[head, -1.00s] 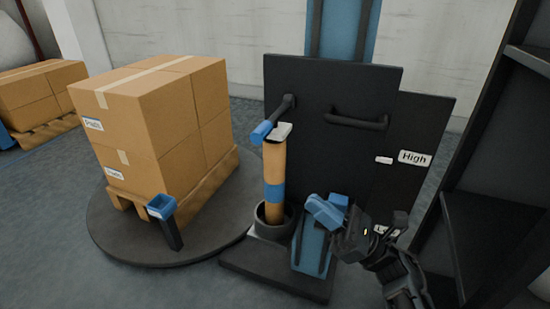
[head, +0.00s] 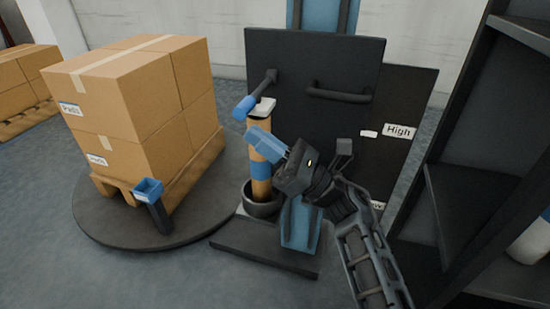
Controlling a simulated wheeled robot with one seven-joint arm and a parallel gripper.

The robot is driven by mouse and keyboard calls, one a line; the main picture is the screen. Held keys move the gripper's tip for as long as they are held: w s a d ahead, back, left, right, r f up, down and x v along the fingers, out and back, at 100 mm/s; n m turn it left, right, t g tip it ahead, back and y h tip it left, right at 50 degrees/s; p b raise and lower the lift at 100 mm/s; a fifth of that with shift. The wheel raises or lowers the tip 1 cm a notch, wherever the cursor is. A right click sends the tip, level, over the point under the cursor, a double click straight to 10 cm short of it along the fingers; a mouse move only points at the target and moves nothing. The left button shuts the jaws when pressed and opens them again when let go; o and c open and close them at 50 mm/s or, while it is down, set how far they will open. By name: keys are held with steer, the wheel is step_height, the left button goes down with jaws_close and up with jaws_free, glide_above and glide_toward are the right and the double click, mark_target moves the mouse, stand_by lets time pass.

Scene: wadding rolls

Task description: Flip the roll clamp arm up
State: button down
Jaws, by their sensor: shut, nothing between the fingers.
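The clamp arm (head: 258,91) is a dark bar that juts from the black panel and slopes down to a blue end (head: 243,107). The blue end sits just left of the white top (head: 264,107) of the upright brown roll (head: 262,185), which has a blue band. The roll stands in a dark round cup (head: 262,209). My gripper (head: 257,138) is shut and empty, its blue fingers pointing up and left. They show in front of the roll's upper part, below and right of the blue end, with a gap between. I cannot tell whether they touch the roll.
Stacked cartons (head: 135,85) stand on a pallet on the round turntable (head: 105,225) at left. Dark shelving (head: 475,180) stands close on the right. A blue-topped post (head: 150,190) stands in front of the cartons.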

steer(key=shift+a+r, duration=0.15)
steer(key=shift+r, duration=0.7)
step_height(320, 180, up, 10)
steer(key=m+t+h+p, duration=0.5)
steer(key=m+t+p, duration=0.2)
steer(key=m+p, duration=0.65)
steer(key=w+d+r+m+h+p, duration=0.2)
steer(key=w+r+m+h+p, duration=0.1)
steer(key=p, duration=0.7)
steer(key=w+d+r+m+h+p, duration=0.2)
steer(key=w+r+m+p, duration=0.3)
steer(key=w+p, duration=0.3)
steer(key=r+h+p, duration=0.1)
steer(key=p, duration=0.2)
steer(key=shift+r+p, duration=0.3)
steer(key=shift+r, duration=0.05)
